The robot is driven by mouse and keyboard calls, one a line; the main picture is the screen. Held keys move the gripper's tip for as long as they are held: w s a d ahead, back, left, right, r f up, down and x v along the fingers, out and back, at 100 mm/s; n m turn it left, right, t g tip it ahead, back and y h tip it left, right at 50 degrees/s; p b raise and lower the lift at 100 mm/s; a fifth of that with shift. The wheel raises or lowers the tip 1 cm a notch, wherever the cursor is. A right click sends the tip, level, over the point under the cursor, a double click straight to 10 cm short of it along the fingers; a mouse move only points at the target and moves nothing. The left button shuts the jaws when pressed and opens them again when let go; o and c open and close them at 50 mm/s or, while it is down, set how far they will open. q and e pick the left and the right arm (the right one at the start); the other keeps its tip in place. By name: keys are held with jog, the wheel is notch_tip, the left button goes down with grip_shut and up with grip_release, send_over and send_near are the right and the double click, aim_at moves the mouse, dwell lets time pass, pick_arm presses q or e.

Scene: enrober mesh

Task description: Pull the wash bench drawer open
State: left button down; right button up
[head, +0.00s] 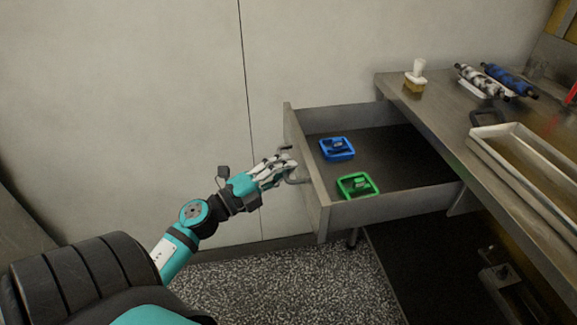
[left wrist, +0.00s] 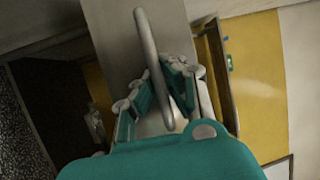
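The wash bench drawer (head: 390,211) stands pulled well out from under the steel bench (head: 436,117), and its inside shows. Its bar handle (head: 297,180) is on the drawer front at the left; in the left wrist view the handle (left wrist: 148,45) runs between the finger pads. My left gripper (head: 277,170) is at the drawer front, its fingers closed around the handle, with a pad close on each side of the bar (left wrist: 160,90). The fingers partly hide the handle in the head view. My right gripper is in neither view.
A blue tray-like item (head: 337,149) and a green one (head: 358,186) lie in the drawer. On the bench are a brush (head: 415,77), rollers (head: 483,80) and a long metal tray (head: 530,165). Bare wall stands behind; speckled floor (head: 290,285) is clear below.

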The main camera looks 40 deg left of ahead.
pick_arm(q)
jog(key=shift+f, duration=0.2)
jog(key=c, duration=1.4)
grip_release()
jog(key=shift+r, duration=0.1)
jog(key=v, duration=1.2)
